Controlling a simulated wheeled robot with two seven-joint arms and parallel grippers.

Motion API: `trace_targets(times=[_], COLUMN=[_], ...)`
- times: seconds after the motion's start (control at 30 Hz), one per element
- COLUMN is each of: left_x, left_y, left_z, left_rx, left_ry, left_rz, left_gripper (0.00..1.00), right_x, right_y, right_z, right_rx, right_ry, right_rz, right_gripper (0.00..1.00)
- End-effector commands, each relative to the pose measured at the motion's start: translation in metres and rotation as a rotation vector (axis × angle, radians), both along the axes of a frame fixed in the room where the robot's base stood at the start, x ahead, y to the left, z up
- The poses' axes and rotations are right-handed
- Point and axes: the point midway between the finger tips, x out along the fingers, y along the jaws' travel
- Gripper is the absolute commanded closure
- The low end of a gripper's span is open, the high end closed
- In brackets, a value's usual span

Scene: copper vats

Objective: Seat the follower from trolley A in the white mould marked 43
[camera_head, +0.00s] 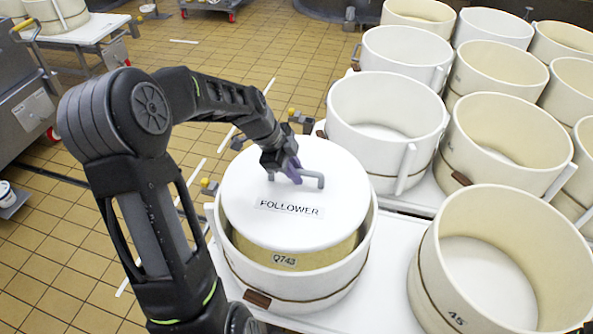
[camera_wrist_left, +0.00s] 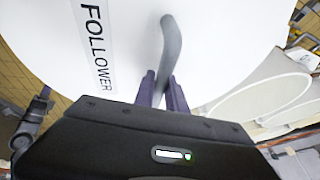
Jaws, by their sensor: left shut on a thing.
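The follower (camera_head: 285,225) is a white round lid labelled FOLLOWER, with a grey bar handle (camera_head: 314,181) on top. My left gripper (camera_head: 291,172) is shut on this handle; the wrist view also shows the fingers (camera_wrist_left: 163,92) at the handle (camera_wrist_left: 171,45). The follower is over the mouth of a white mould (camera_head: 300,291) on the near white top. I cannot tell whether the follower touches anything below. No separate mark 43 is readable. My right gripper is not in view.
A mould marked 45 (camera_head: 490,270) stands at the right, empty. Several more open white moulds, such as this one (camera_head: 388,110), fill the right and back. The tiled floor (camera_head: 60,240) is open at left. A white trolley (camera_head: 85,30) stands at the far left.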

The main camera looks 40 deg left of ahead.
Motion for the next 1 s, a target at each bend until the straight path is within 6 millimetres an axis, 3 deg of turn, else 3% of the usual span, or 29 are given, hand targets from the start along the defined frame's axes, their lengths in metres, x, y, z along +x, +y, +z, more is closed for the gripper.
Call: trace_targets(times=[0.5, 1.0], left_x=[0.001, 0.001], left_y=[0.000, 0.000], left_z=[-0.035, -0.083], left_rx=[0.000, 0.002], left_ry=[-0.003, -0.005], left_rz=[0.001, 0.001], left_gripper=[1.00, 1.00], right_x=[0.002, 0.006], right_y=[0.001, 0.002], right_z=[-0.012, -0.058], right_rx=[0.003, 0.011], right_ry=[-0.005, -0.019], right_rz=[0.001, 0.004], right_gripper=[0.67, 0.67])
